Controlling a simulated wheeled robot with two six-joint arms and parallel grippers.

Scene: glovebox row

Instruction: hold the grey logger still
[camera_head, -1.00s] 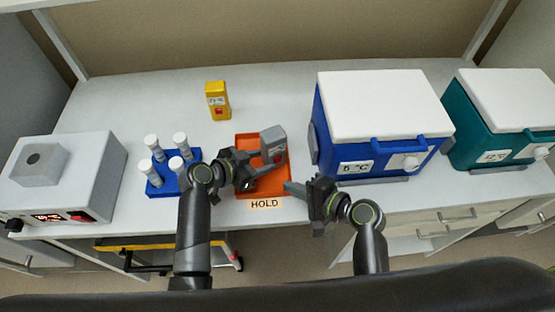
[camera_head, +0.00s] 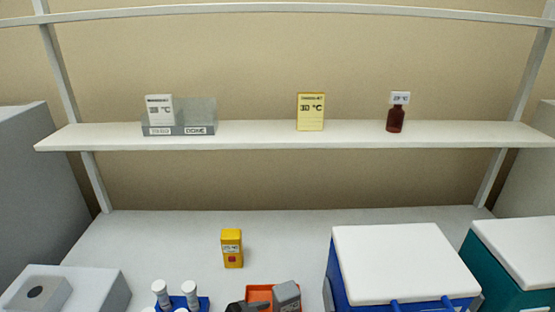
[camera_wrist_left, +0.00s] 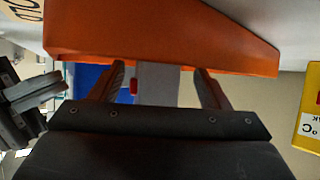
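The grey logger (camera_head: 287,296) stands at the orange tray (camera_head: 258,293), at the bottom edge of the head view. In the left wrist view the picture is upside down, with the orange tray (camera_wrist_left: 150,35) across the top. My left gripper (camera_wrist_left: 158,80) has a finger on each side of the grey logger (camera_wrist_left: 158,85), whose red mark shows. A gap shows beside the right finger, so the fingers look open around it. In the head view only a dark bit of my left gripper shows. My right gripper (camera_wrist_left: 32,98) shows partly at the wrist view's left edge; its jaws are unclear.
A yellow box (camera_head: 232,248) stands behind the tray. A blue tube rack (camera_head: 203,302) is left, blue (camera_head: 340,282) and teal (camera_head: 485,265) cool boxes right. The shelf (camera_head: 250,138) holds a grey bin (camera_head: 195,120), a yellow card (camera_head: 310,112) and a brown bottle (camera_head: 396,119).

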